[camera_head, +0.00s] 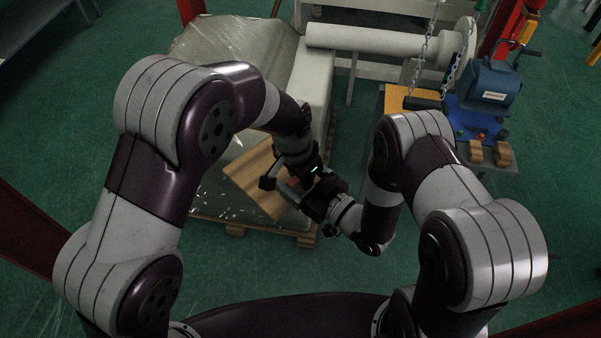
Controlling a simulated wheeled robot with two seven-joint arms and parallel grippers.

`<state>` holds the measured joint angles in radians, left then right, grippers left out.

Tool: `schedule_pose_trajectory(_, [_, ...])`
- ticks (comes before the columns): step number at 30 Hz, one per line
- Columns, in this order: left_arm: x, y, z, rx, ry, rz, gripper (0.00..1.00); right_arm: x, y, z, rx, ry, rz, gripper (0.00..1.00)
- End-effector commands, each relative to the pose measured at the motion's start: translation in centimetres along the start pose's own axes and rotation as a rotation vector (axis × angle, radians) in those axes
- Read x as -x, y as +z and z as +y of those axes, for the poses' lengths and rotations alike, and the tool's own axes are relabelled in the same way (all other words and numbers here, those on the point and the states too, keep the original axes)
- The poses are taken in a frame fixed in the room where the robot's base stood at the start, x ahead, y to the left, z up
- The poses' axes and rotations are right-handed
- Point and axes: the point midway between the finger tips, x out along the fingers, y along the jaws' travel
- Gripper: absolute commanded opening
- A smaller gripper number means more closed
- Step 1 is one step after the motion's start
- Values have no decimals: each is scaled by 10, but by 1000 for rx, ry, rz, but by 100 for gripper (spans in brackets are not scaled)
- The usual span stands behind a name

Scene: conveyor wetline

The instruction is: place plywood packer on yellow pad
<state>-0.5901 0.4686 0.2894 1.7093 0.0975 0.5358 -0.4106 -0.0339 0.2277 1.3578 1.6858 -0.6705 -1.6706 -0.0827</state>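A tan wooden board (252,184), which looks like plywood, lies tilted at the near edge of the wrapped load on the pallet. I cannot tell whether it is the packer. My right gripper (279,188) reaches left over the board's right side. A small reddish-brown patch shows by its fingers; I cannot tell whether they hold it. My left gripper (308,172) points down close beside the right one, its fingertips hidden.
A pallet (236,230) carries a plastic-wrapped load (235,45). A pale roller (365,40) lies behind.

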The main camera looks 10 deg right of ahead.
Motion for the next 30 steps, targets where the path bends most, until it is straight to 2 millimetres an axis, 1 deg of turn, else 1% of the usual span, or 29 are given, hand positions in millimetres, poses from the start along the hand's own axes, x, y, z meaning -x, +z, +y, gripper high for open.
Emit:
schedule_pose_trajectory(8, [0, 0, -1, 1, -2, 2, 0, 1, 0, 0, -2, 0, -2, 98])
schedule_pose_trajectory(11, [0, 0, -1, 1, -2, 2, 0, 6, 1, 0, -3, 2, -3, 98])
schedule_pose_trajectory(14, [0, 0, -1, 1, -2, 2, 0, 25, 1, 1, -4, 7, -4, 98])
schedule_pose_trajectory(18, [0, 0, -2, 2, -2, 2, 0, 55, 1, 1, -4, 8, -3, 98])
schedule_pose_trajectory(21, [0, 0, -2, 2, -2, 2, 0, 68, 1, 1, -2, 6, -3, 98])
schedule_pose_trajectory(23, [0, 0, -2, 2, -2, 2, 0, 72, 1, 2, 5, 7, -9, 98])
schedule_pose_trajectory(25, [0, 0, -2, 2, -2, 2, 0, 72, 5, 11, 44, 24, -50, 98])
schedule_pose_trajectory(26, [0, 0, -2, 2, -2, 2, 0, 70, 8, 19, 74, 37, -84, 98])
schedule_pose_trajectory(29, [0, 0, -2, 2, -2, 2, 0, 66, 25, 64, 230, 120, -292, 98])
schedule_pose_trajectory(30, [1, 0, -2, 2, -2, 2, 0, 64, 29, 84, 268, 149, -413, 98])
